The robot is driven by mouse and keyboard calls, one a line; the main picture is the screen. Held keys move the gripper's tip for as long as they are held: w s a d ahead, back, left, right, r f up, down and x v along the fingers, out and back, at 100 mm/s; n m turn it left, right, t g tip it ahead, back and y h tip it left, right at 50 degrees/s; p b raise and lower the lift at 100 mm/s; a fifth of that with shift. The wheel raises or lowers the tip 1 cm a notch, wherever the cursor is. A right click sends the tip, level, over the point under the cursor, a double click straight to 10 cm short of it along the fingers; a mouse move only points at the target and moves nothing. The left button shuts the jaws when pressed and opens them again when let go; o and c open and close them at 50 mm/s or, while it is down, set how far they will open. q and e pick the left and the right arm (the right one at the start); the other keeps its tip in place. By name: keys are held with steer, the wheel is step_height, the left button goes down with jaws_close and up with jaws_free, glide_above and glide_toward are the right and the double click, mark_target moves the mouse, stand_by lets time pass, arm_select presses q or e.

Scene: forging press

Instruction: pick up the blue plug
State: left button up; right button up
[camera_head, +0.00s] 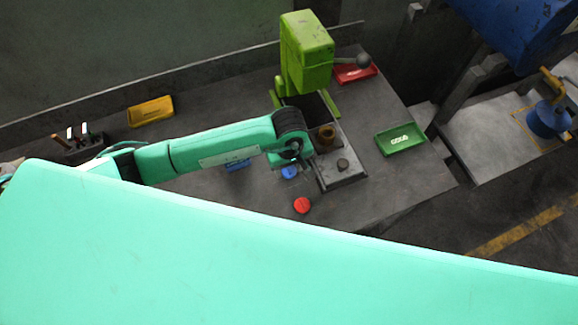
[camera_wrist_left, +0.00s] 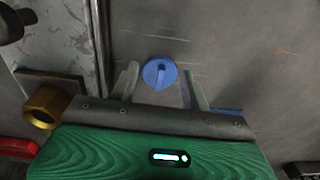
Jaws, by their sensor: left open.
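The blue plug (camera_head: 289,173) lies on the grey table, just beyond the end of my left arm in the head view. In the left wrist view the plug (camera_wrist_left: 160,73) is a round blue disc with a raised grip bar. My left gripper (camera_head: 291,158) is above it, its fingers mostly hidden in the head view. In the left wrist view the open fingers (camera_wrist_left: 160,84) appear on either side of the plug, with gaps to both. I cannot tell the remaining height. My right gripper is not in view.
A green press (camera_head: 305,52) with a metal base (camera_head: 345,172) stands just right of my gripper; a brass ring (camera_wrist_left: 45,107) is there. A red plug (camera_head: 302,205) lies nearby. Blue (camera_head: 237,165), yellow (camera_head: 150,111), red (camera_head: 354,73) and green (camera_head: 399,139) trays sit around.

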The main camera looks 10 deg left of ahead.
arm_select(q)
steer(key=shift+f, duration=0.6)
steer(key=c, duration=0.4)
steer(key=shift+o, duration=0.2)
steer(key=shift+r, duration=0.1)
